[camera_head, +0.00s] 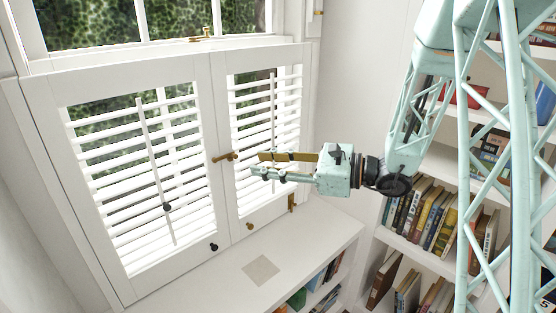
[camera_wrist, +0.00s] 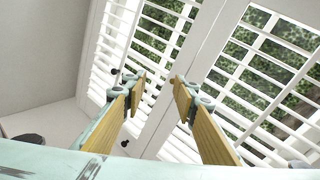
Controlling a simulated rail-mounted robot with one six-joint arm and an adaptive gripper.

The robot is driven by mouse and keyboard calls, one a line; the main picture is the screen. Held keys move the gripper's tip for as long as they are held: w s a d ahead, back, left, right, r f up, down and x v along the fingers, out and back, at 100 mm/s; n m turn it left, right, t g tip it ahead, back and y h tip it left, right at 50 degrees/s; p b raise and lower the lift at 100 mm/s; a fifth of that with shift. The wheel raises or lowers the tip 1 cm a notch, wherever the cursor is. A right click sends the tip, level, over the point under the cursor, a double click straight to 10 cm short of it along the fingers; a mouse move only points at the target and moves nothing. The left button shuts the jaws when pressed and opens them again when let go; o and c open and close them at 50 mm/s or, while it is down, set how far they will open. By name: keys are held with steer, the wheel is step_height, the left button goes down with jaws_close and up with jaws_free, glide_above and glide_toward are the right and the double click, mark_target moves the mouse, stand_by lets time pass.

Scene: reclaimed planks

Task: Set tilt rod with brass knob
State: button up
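Two white louvred shutter panels stand side by side. The left panel's tilt rod (camera_head: 152,165) is white, slanted in the picture, with a dark knob (camera_head: 167,206) partway down. The right panel's tilt rod (camera_head: 272,98) is white; its lower part is partly covered by my gripper, and I cannot make out a knob on it. A brass knob (camera_head: 250,226) is on the right panel's bottom rail. My gripper (camera_head: 256,163) is in front of the right panel. In the wrist view my gripper (camera_wrist: 159,85) is open, with nothing between its wood-coloured fingers.
A brass latch (camera_head: 225,157) is where the panels meet. A dark knob (camera_head: 213,246) is on the left panel's bottom rail. The white sill (camera_head: 300,252) below is mostly clear, with a beige square (camera_head: 261,270) on it. Bookshelves (camera_head: 425,250) stand at the right.

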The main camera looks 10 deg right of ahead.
steer(key=w+d+f+m+t+h, duration=0.4)
steer(key=w+d+f+m+t, duration=0.3)
steer(key=w+d+f, duration=0.5)
steer(key=w+d+m, duration=0.1)
steer(key=w+d, duration=0.1)
steer(key=shift+d+f+m+h, duration=0.25)
steer(key=shift+d+m+h, duration=0.05)
steer(key=shift+d, duration=0.1)
steer(key=shift+b+x, duration=0.5)
steer(key=shift+x, duration=6.35)
jaws_close()
